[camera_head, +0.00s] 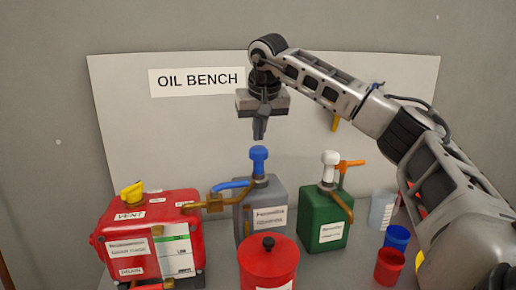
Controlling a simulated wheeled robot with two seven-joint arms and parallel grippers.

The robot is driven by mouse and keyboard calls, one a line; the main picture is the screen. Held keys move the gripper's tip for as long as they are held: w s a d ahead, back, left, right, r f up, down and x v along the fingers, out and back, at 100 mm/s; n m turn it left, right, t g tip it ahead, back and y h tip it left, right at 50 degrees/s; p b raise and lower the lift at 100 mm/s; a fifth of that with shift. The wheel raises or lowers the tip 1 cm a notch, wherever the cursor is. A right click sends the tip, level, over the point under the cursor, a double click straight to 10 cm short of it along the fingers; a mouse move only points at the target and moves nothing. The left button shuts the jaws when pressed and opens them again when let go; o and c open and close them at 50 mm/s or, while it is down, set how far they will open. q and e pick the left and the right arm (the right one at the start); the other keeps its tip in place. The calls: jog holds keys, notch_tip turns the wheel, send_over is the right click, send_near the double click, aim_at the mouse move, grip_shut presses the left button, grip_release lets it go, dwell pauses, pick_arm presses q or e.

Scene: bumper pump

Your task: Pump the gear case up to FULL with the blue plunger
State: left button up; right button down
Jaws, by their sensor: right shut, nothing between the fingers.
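The blue plunger (259,158) stands upright on top of a grey pump can (280,197) in the middle of the bench. My right gripper (260,134) is shut and empty, pointing down just above the plunger's knob, with a small gap that looks clear. The red gear case (184,239) sits at the left with a yellow cap, a VENT label and a pale gauge panel (177,252). The gauge's level is too small to read. My left gripper is not in view.
A green can (325,215) with a white plunger (329,163) and orange handle stands right of the grey can. A red lidded canister (268,262) stands in front. Blue (397,238) and red (389,266) cups are at the right. The OIL BENCH board (190,120) is behind.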

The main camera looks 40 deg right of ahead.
aim_at(259, 148)
dwell(0.4)
jog(key=shift+f+b, duration=0.55)
jog(key=shift+f, duration=0.85)
jog(key=shift+f+b, duration=0.45)
jog(key=shift+f, duration=0.75)
jog(key=shift+r+p, duration=0.8)
jog(key=shift+p, duration=0.25)
jog(key=shift+r+p, duration=0.85)
jog(key=shift+p, duration=0.25)
